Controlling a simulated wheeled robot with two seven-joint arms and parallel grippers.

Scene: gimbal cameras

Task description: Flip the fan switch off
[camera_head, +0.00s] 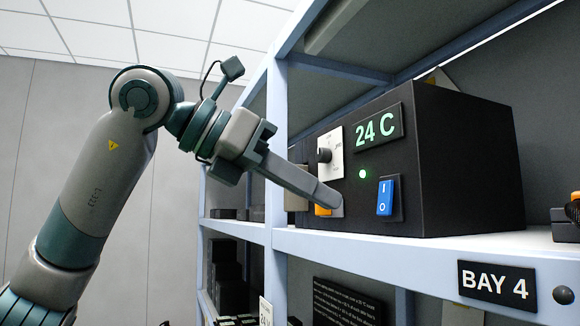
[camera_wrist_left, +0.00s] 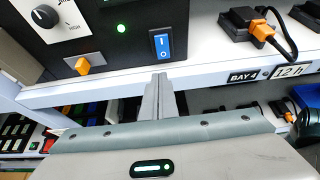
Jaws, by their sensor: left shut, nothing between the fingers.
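A black control box (camera_head: 458,150) stands on a shelf. Its front bears a blue rocker switch (camera_head: 385,197) marked I above O, also in the left wrist view (camera_wrist_left: 162,45). I cannot tell which half is pressed in. An orange switch (camera_wrist_left: 83,66) sits left of it; in the head view my finger partly hides it. No label naming the fan is readable. A green light (camera_head: 362,174) is lit between them. My left gripper (camera_head: 333,197) is shut and empty, its tips in front of the box's lower front. In the wrist view the tips lie just below the blue switch. My right gripper is out of view.
The box also has a dial (camera_head: 325,155) and a "24 C" display (camera_head: 379,129). The shelf edge (camera_head: 360,252) runs below, with a "BAY 4" sign (camera_head: 496,285). A blue-grey upright (camera_head: 277,150) stands left of the box. An orange plug with a cable (camera_wrist_left: 262,28) is to the right.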

